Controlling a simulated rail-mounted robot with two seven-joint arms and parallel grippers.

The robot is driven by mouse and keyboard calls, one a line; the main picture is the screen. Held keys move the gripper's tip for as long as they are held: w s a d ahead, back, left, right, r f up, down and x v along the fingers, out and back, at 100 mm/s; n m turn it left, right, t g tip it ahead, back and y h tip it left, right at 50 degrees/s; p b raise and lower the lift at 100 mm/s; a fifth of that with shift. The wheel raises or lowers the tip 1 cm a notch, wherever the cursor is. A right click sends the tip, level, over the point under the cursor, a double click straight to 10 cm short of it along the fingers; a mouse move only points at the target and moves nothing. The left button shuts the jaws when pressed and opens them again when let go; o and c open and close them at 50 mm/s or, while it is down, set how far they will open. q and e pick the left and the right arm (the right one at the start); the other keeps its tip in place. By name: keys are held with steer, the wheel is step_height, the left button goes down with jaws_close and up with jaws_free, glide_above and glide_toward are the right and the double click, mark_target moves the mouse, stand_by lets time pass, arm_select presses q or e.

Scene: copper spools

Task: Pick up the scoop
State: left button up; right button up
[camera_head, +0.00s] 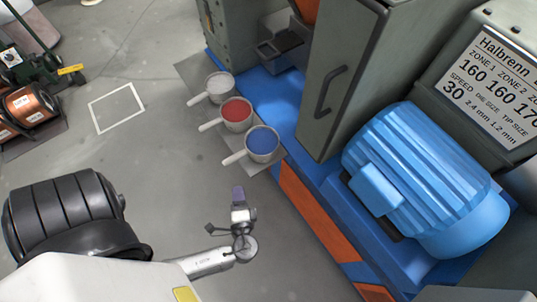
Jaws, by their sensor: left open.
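Three light-grey scoops stand in a row on a narrow grey ledge beside the machine, handles pointing left. The far scoop (219,96) holds pale grey material, the middle scoop (239,126) holds red, and the near scoop (265,155) holds blue. My left gripper (238,191) is open below the near scoop in the picture, apart from it, with its fingers pointing up the picture toward the scoops. Nothing shows between its fingers. My right gripper is not in view.
A grey and blue machine with a door handle (327,90) and a blue ribbed motor (412,168) fills the right side. Copper spools (30,104) sit at the far left. A white square outline (117,107) marks the floor. The grey floor left of the scoops is clear.

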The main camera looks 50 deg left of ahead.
arm_select(q)
steer(key=w+r+t, duration=0.1)
steer(key=r+t, duration=0.1)
steer(key=b, duration=0.3)
glide_toward(240, 153)
steer(key=f+x, duration=0.1)
steer(key=x, duration=0.4)
steer(key=b+x, duration=0.2)
steer(key=x, duration=0.2)
steer(key=shift+w+a+f, duration=0.1)
steer(key=shift+a, duration=0.05)
steer(key=shift+w+a, duration=0.2)
steer(key=shift+a, duration=0.1)
steer(key=shift+s+d, duration=0.1)
steer(key=shift+d, duration=0.05)
steer(key=shift+c, duration=0.5)
jaws_close()
